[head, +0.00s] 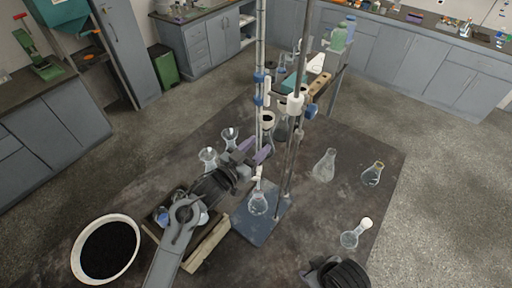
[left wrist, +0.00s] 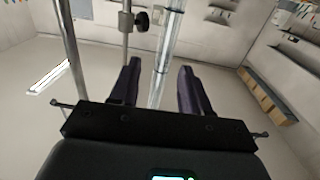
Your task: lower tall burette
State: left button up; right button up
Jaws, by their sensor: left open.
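The tall burette (head: 261,45) is a long, thin, clear glass tube standing upright, with blue clamp pieces (head: 259,88) around its middle. It runs beside a metal stand rod (head: 299,65) on a blue-grey base plate (head: 266,228). A clear flask (head: 258,205) stands on the plate under the burette. My left gripper (head: 262,152) is at the burette's lower part, with purple-grey fingers. In the left wrist view the fingers (left wrist: 159,85) are open, and the glass tube (left wrist: 165,62) shows between them with gaps on both sides. My right gripper's fingers are not seen.
Clear flasks stand left of the stand (head: 208,157) and right of it (head: 325,166). A white bowl of black material (head: 132,246) and a wooden tray (head: 207,244) are at the front left. A dark ribbed thing (head: 345,274) is at the bottom edge.

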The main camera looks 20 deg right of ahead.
pick_arm(q)
jog(key=shift+a+r, duration=0.1)
jog(key=s+a+r+p, duration=0.5)
jog(key=a+r+p, duration=0.2)
jog(key=p, duration=0.6)
jog(key=shift+s+a, duration=0.3)
jog(key=shift+a, duration=0.85)
